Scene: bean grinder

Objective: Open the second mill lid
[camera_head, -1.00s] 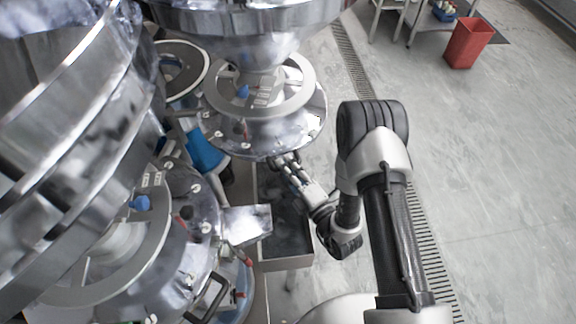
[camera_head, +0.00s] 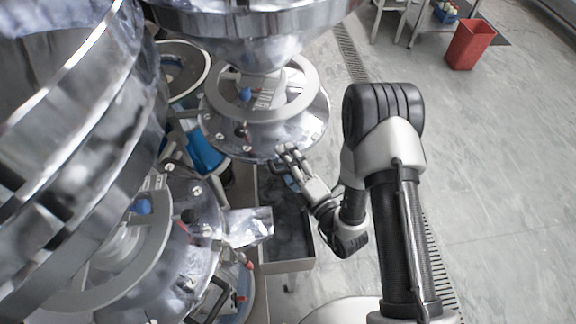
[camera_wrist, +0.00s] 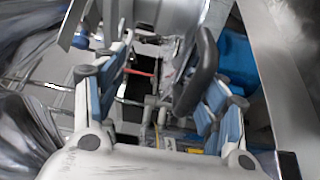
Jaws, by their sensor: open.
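The farther mill (camera_head: 272,125) is a shiny steel cone with a grey ring, a blue knob and a red-tipped part, in the upper middle of the head view. My gripper (camera_head: 287,153) is close to its lower front edge; contact cannot be told. In the wrist view, my gripper (camera_wrist: 163,70) is open, its blue-padded fingers spread. A dark curved handle (camera_wrist: 199,76) shows between them, nearer the right finger, and does not look clamped. The mill's lid is hard to make out from its body.
The nearer mill (camera_head: 110,255) fills the left side, with a steel chute (camera_head: 247,227) sticking out. A dark open-topped bin (camera_head: 288,266) stands below my gripper. Open floor lies to the right, with a red bin (camera_head: 469,44) far off.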

